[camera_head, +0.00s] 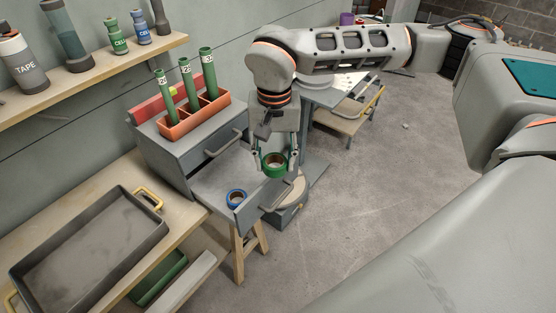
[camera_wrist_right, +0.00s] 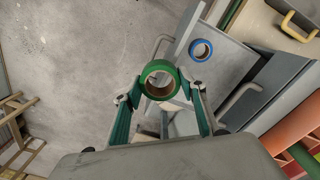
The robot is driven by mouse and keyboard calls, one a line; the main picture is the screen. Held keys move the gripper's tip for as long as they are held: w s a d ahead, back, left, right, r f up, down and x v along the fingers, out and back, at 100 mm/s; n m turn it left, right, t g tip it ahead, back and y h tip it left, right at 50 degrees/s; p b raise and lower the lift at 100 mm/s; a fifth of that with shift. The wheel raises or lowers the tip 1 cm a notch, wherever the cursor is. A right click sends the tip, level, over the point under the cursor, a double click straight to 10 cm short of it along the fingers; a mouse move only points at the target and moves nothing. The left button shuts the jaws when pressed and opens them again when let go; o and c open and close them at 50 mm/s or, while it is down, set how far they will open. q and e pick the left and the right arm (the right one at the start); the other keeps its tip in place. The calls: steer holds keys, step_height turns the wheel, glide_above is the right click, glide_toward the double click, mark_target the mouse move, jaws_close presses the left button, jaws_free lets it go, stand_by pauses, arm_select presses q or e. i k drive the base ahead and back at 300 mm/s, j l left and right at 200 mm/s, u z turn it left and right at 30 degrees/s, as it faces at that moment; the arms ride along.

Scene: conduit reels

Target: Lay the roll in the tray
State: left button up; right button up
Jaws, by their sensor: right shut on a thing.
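My right gripper (camera_head: 274,160) is shut on a green tape roll (camera_head: 274,173) with a tan core and holds it above the open drawer (camera_head: 215,190) of a grey cabinet. In the right wrist view the roll (camera_wrist_right: 158,66) sits between the two green-lined fingertips (camera_wrist_right: 161,92). A blue roll (camera_head: 236,192) lies in the drawer; it also shows in the right wrist view (camera_wrist_right: 201,42). A dark grey tray (camera_head: 85,245) with yellow handles stands on the wooden bench at the lower left and looks empty. My left gripper is not in view.
An orange rack (camera_head: 195,118) with several green tubes stands on the cabinet (camera_head: 190,150), close to my right gripper. A shelf (camera_head: 95,80) with bottles hangs above the bench. A green bin (camera_head: 158,278) is below the bench. The floor (camera_head: 385,175) at right is mostly clear.

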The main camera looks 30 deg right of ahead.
mark_target(103, 261)
steer(key=k+u, duration=0.1)
steer(key=u, duration=0.45)
steer(key=j+u, duration=0.3)
steer(key=i+j+u, duration=0.1)
steer(key=u, duration=0.25)
steer(key=i+j, duration=0.15)
steer(key=j, duration=0.25)
